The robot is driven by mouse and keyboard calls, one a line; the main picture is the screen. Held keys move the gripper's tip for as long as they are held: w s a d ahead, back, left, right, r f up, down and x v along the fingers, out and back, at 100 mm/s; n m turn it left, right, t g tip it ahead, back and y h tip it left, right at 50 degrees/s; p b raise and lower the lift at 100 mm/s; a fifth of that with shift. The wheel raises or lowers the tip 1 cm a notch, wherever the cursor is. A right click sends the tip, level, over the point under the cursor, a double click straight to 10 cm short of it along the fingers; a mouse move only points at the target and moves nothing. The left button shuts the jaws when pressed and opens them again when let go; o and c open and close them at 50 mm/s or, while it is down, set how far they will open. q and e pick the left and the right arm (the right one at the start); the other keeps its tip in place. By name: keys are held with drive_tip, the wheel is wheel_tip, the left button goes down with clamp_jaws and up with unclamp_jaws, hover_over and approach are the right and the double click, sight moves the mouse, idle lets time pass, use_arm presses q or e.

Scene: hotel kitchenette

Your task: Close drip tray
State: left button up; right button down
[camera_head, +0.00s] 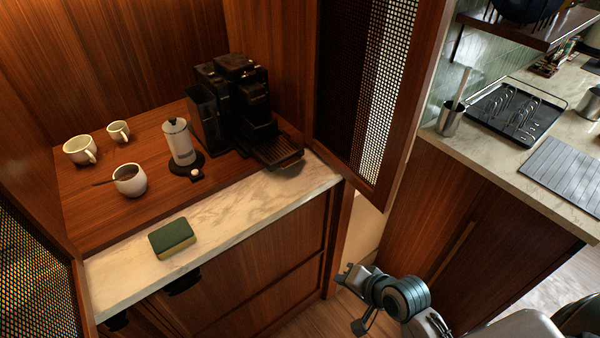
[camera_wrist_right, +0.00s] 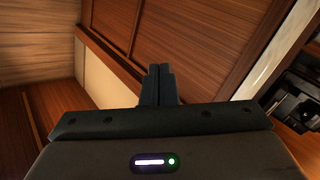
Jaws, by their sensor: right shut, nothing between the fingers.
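The black coffee machine (camera_head: 236,100) stands at the back of the wooden niche. Its drip tray (camera_head: 278,151) sticks out at the front right, over the edge of the wood and marble. My right gripper (camera_head: 348,278) is low in front of the cabinet, below counter height and well apart from the tray. In the right wrist view its fingers (camera_wrist_right: 158,84) are together with nothing between them. The dark coffee machine also shows in the right wrist view (camera_wrist_right: 294,100), at the right edge and partly cut off. My left gripper is not in view.
A steel and black pot (camera_head: 181,142) stands left of the machine. White cups (camera_head: 130,180) are farther left. A green and yellow sponge (camera_head: 173,239) lies on the marble edge (camera_head: 240,215). An open mesh door (camera_head: 375,90) stands right of the tray.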

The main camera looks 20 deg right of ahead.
drive_tip(key=w+d+r+m+t+y, duration=0.25)
drive_tip(key=w+r+m+t, duration=0.85)
drive_tip(key=m, duration=1.2)
drive_tip(key=g+p, duration=0.2)
approach(277, 148)
drive_tip(key=shift+s+f, duration=0.2)
drive_tip(key=shift+f, duration=0.15)
drive_tip(key=b+x, duration=0.1)
drive_tip(key=x, duration=0.9)
drive_tip(key=shift+w+f, duration=0.15)
drive_tip(key=shift+w, duration=0.25)
drive_tip(key=shift+r, duration=0.35)
drive_tip(key=shift+r, duration=0.1)
